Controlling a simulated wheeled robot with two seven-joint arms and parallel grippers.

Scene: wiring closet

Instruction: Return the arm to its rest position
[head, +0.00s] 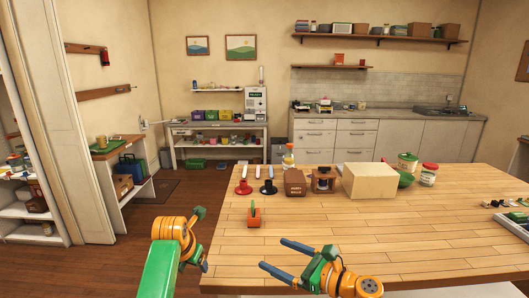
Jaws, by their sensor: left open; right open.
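My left gripper (204,262) is at the lower left, off the near left corner of the wooden table, and no object shows in it. Its arm comes up from the bottom edge with a green link. My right gripper (273,254) is over the near left part of the table (420,232). Its two blue-grey fingers point left and stand apart with nothing between them. Most of both arms lies outside the view.
The table's middle is clear.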

